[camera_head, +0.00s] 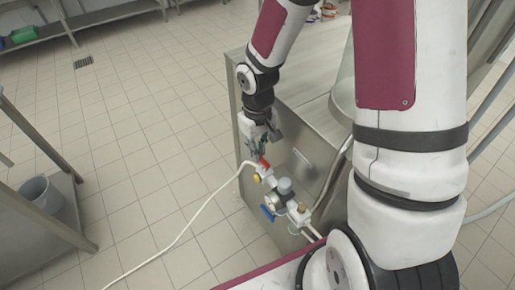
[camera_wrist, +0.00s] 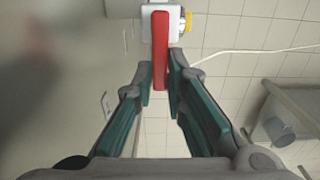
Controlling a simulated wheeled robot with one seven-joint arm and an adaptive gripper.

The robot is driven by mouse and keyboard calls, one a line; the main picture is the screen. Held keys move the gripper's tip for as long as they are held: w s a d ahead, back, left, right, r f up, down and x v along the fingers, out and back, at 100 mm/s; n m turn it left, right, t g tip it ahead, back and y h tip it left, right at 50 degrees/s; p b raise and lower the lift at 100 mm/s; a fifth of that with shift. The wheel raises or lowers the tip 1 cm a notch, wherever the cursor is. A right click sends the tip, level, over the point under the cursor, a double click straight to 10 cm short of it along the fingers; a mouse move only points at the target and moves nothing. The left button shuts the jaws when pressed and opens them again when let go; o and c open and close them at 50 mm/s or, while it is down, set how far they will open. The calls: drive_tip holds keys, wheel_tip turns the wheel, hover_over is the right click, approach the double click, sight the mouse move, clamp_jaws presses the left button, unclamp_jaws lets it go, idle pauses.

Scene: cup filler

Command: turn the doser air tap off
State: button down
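The doser air tap has a red lever handle (camera_wrist: 160,48) on a white valve body (camera_wrist: 161,14) with a yellow part at its right side. In the head view the red handle (camera_head: 265,162) shows at the upper end of the valve assembly (camera_head: 283,198) on the side of the steel machine. My gripper (camera_wrist: 162,82) is open, with teal finger pads. In the wrist view the near end of the red handle lies between the fingertips, closer to the right one. Contact with either finger cannot be told. In the head view my gripper (camera_head: 256,147) is just above the handle.
A steel machine cabinet (camera_head: 300,105) stands right beside the tap. A blue lever (camera_head: 268,213) sits lower on the same assembly. A white hose (camera_head: 185,228) runs from the tap to the floor.

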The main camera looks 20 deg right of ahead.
idle(0.4)
drive_tip(key=shift+s+a+n+p, duration=0.6)
drive_tip(key=shift+n+p, duration=0.75)
drive_tip(key=shift+n, duration=1.65)
drive_tip(key=shift+s+a+n+p, duration=0.35)
drive_tip(key=shift+s+n+p, duration=0.75)
drive_tip(key=shift+n, duration=1.9)
drive_tip(key=shift+s+a+n+p, duration=0.5)
drive_tip(key=shift+n+p, duration=1.05)
drive_tip(key=shift+n, duration=1.45)
drive_tip(key=c, duration=1.6)
unclamp_jaws()
drive_tip(key=shift+r, duration=0.15)
wheel_tip(320, 180, up, 12)
